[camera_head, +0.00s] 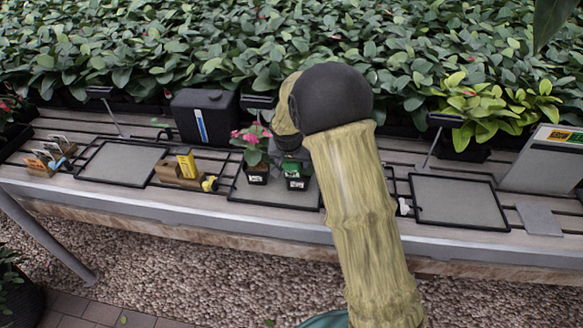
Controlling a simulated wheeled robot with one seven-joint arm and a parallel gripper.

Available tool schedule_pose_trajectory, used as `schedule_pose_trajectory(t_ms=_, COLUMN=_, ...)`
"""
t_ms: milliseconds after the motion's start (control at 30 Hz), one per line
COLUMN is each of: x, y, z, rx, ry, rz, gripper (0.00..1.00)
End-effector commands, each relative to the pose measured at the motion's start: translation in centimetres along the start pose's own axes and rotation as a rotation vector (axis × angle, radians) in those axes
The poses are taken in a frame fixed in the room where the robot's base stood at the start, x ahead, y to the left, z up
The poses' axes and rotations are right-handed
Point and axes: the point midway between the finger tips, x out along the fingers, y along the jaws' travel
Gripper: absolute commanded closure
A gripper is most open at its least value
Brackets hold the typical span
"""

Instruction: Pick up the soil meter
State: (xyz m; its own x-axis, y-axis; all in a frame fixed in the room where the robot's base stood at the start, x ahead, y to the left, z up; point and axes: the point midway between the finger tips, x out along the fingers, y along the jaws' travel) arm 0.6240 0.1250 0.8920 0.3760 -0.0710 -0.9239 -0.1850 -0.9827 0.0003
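A yellow, upright, box-like device (186,163) stands in a wooden holder (175,178) on the bench, left of centre; it looks like the soil meter, though its details are too small to be sure. My arm, in a yellowish sleeve with a black joint, fills the middle of the view. The dark end of my gripper (291,154) shows partly below the joint, above a small black pot (297,182) with a green top. It is to the right of the yellow device and apart from it. My fingers are mostly hidden, so their opening cannot be seen.
A pink-flowered potted plant (255,152) stands between the yellow device and my gripper. A black box (204,117) is behind. Flat trays (122,163) lie left and right (460,202). A wooden holder with packets (48,158) is far left. Dense foliage lines the back.

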Motion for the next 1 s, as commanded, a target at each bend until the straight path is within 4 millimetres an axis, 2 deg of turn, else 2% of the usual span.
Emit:
schedule_pose_trajectory(t_ms=33, x=0.0, y=0.0, z=0.0, rx=0.0, ry=0.0, rz=0.0, gripper=0.47)
schedule_pose_trajectory(t_ms=167, x=0.0, y=0.0, z=0.0, rx=0.0, ry=0.0, rz=0.0, gripper=0.73)
schedule_pose_trajectory(t_ms=300, x=0.0, y=0.0, z=0.0, rx=0.0, ry=0.001, rz=-0.001, gripper=0.8)
schedule_pose_trajectory(t_ms=533, x=-0.2, y=-0.1, z=-0.1, rx=0.0, ry=0.001, rz=-0.001, gripper=0.8)
schedule_pose_trajectory(t_ms=667, x=-1.1, y=-0.1, z=-0.6, rx=0.002, ry=0.003, rz=-0.002, gripper=0.8)
schedule_pose_trajectory(t_ms=1000, x=-7.0, y=0.0, z=-3.0, rx=0.003, ry=0.004, rz=-0.003, gripper=0.8)
